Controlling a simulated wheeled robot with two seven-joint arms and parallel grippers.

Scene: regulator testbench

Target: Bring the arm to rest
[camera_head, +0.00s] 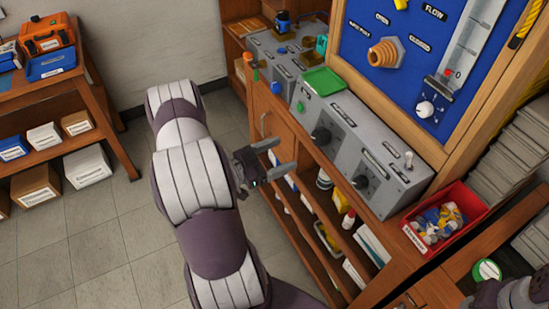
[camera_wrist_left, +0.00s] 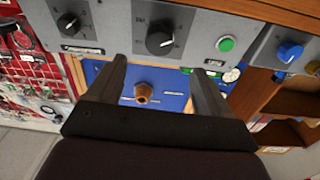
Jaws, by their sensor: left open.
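My left arm (camera_head: 195,180) comes up through the middle of the head view. My left gripper (camera_head: 277,158) is open and empty, in front of the wooden bench and beside its open shelves. In the left wrist view the two fingers of the left gripper (camera_wrist_left: 158,85) stand apart with nothing between them. Beyond them show the grey control boxes (camera_wrist_left: 170,28) with black knobs and a green button, and the blue panel (camera_wrist_left: 170,85) with a brass fitting. In the head view a part of my right arm (camera_head: 515,293) shows at the lower right corner; its gripper is not seen.
Grey control boxes (camera_head: 355,150) line the bench, with a green tray (camera_head: 323,81) on top. A red bin (camera_head: 446,222) of small parts stands at the right. A wooden shelf unit (camera_head: 85,85) stands at the left. Tiled floor (camera_head: 100,235) lies clear between.

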